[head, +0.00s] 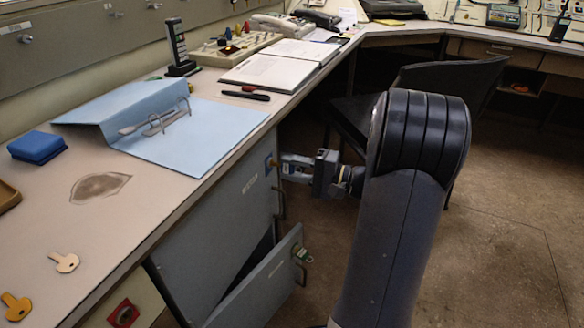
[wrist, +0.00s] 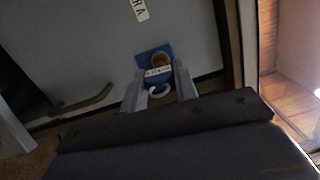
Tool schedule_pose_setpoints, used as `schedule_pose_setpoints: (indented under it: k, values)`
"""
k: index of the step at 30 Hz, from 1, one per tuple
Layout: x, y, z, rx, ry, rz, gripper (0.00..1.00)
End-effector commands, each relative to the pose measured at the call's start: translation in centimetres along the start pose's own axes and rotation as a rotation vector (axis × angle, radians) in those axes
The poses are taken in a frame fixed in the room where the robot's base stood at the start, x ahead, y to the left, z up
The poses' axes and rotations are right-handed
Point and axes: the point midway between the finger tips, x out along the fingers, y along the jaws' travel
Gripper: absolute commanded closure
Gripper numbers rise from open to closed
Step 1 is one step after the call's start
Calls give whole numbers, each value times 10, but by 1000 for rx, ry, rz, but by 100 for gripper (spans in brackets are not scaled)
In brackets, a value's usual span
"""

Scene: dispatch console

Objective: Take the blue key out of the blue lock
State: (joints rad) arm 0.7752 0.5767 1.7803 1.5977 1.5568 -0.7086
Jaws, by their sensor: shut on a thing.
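The blue lock (head: 269,164) is a small blue plate with a brass-coloured round centre, on the grey cabinet front below the desk edge. In the wrist view the blue lock (wrist: 143,58) sits just beyond my fingertips. My gripper (head: 284,167) reaches it from the right; it also shows in the wrist view (wrist: 159,84). It is shut on the blue key (wrist: 158,74), whose blue head with a pale label shows between the fingers. The key is in line with the lock; its shaft is hidden, so I cannot tell how deep it sits.
A red lock (head: 123,313) is at lower left. A white key (head: 66,262) and yellow key (head: 17,306) lie on the desk. A black chair (head: 440,95) stands behind my arm.

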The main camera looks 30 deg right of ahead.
Motion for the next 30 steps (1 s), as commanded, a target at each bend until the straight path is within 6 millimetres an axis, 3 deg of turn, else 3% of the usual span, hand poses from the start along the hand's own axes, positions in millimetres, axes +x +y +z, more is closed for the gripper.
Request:
schedule_pose_setpoints:
  k: [30]
  values:
    - [-13,0,2,0,-1,0,99]
